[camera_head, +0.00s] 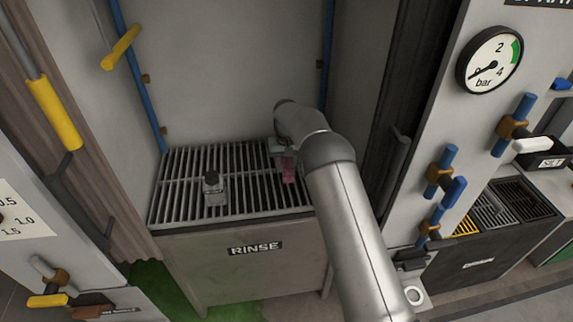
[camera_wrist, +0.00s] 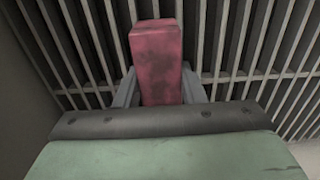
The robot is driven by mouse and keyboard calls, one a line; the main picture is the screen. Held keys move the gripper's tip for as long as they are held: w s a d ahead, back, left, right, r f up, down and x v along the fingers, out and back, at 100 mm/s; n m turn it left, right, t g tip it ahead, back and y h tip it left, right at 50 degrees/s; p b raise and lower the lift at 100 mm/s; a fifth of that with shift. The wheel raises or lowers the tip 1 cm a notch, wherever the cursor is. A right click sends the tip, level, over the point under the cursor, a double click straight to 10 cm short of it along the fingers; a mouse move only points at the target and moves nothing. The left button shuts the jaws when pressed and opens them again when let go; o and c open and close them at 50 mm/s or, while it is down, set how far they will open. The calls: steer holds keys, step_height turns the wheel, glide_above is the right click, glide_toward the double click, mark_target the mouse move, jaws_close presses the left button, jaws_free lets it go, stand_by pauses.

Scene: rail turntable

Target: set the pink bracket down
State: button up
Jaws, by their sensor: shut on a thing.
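The pink bracket (camera_wrist: 160,60) is a block-like, smudged pink piece. In the wrist view it sits upright between the two grey fingers of my gripper (camera_wrist: 160,92), which is shut on it. Its lower part is hidden by the gripper body. In the head view the pink bracket (camera_head: 289,168) shows small below my gripper (camera_head: 284,152), over the right part of the slatted rinse grate (camera_head: 250,195). I cannot tell whether the bracket touches the slats.
A small grey metal object (camera_head: 213,190) stands on the grate left of the bracket. Blue pipes (camera_head: 138,80) and back walls enclose the rinse bay. The grate's left and front parts are mostly clear. A second slatted tray (camera_head: 500,210) lies at the right.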

mark_target(287, 163)
steer(key=shift+f, duration=0.45)
steer(key=shift+f, duration=0.2)
steer(key=o, duration=1.2)
steer(key=shift+r, duration=0.15)
step_height(287, 163, up, 12)
steer(key=b, duration=0.2)
